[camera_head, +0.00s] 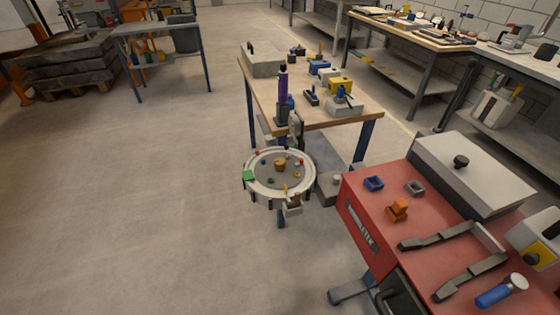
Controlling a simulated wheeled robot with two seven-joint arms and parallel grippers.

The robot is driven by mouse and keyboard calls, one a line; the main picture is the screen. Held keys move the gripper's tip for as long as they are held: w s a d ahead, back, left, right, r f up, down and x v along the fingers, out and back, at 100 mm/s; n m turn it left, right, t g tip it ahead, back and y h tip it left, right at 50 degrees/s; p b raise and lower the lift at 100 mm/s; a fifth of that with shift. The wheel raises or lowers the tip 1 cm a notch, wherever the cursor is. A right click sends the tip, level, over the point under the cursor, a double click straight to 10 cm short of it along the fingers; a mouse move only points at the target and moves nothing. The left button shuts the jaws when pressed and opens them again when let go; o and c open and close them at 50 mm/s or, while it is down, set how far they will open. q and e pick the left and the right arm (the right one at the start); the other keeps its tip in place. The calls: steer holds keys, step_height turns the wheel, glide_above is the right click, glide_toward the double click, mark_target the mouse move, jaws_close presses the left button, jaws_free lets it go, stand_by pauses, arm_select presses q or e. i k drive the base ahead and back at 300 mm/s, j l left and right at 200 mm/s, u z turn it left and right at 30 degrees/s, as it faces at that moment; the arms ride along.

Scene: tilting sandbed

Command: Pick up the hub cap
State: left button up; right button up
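A round, pale-rimmed grey tray (252,184) stands at mid-picture, in front of the wooden workbench. A small tan-brown round piece (280,163) sits near the middle of its bed. Several tiny coloured pieces lie around it, and a green block (249,176) is at the left rim. I cannot tell for sure which of these is the hub cap; they are too small to make out. Neither of my grippers shows in the head view.
A wooden workbench (352,118) with tools stands behind the tray. A red cabinet (376,208) at the lower right carries blue, grey and orange pieces, dark grey bars (436,241) and a blue-handled tool (497,293). The floor (130,200) at left is clear.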

mark_target(292, 103)
steer(key=j+z, duration=0.1)
steer(key=z, duration=0.25)
steer(key=i+j+z, duration=0.1)
steer(key=z, duration=0.2)
steer(key=i+j+z, duration=0.2)
steer(key=j+z, duration=0.15)
steer(key=j, duration=1.3)
steer(key=j+z, duration=0.4)
steer(key=j, duration=1.2)
